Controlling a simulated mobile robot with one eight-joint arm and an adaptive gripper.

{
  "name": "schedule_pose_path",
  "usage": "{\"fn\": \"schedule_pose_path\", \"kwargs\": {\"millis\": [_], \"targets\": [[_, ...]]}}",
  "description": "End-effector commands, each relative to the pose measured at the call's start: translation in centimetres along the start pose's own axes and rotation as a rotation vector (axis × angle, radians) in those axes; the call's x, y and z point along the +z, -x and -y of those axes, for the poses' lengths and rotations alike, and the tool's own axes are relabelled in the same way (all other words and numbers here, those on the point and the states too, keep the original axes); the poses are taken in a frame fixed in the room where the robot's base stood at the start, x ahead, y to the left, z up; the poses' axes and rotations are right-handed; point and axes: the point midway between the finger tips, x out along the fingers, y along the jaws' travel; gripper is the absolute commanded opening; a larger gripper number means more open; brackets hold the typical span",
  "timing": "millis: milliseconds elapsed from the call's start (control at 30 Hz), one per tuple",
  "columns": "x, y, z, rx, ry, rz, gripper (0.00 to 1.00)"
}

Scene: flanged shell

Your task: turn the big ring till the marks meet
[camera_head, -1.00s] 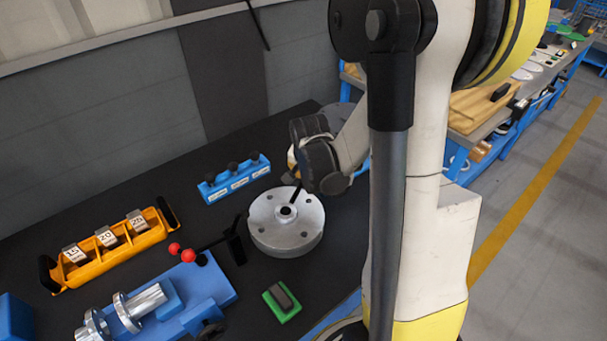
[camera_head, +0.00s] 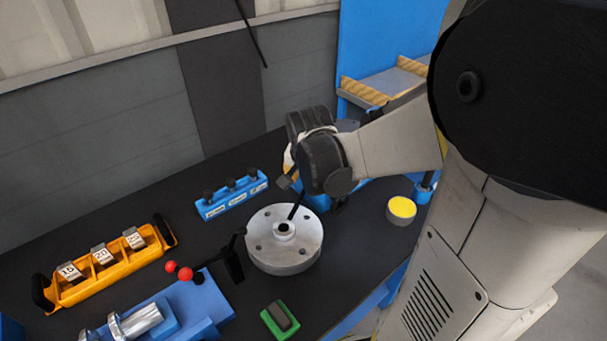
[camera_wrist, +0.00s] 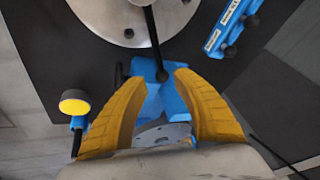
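The big ring (camera_head: 268,256) is a round silver flange with bolt holes and a raised hub, lying on the black table. It shows partly at the top of the wrist view (camera_wrist: 110,18). A thin black rod (camera_head: 297,205) rises at a tilt from near its hub. In the wrist view the rod (camera_wrist: 153,35) ends in a dark ball between my gripper's (camera_wrist: 178,82) yellow fingers. The fingers stand apart, with gaps to the ball on both sides. In the head view my wrist hides the fingers. I cannot make out the alignment marks.
A blue rack (camera_head: 230,198) with black knobs stands behind the ring. An orange tray (camera_head: 105,272) of numbered blocks and a blue fixture (camera_head: 205,300) are left. A green block (camera_head: 279,320) is in front. A yellow-topped button (camera_head: 402,207) stands right, near the table edge.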

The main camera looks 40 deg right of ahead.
Motion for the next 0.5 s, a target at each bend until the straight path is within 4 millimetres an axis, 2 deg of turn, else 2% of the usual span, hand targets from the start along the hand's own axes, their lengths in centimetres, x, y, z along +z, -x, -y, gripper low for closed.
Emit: {"fn": "schedule_pose_path", "kwargs": {"millis": [100,200,500], "targets": [[0.1,1.8,0.0,0.0,0.001,0.0,0.34],[0.1,2.7,0.0,0.0,0.001,0.0,0.34],[0.0,3.4,0.0,0.0,0.001,0.0,0.34]]}}
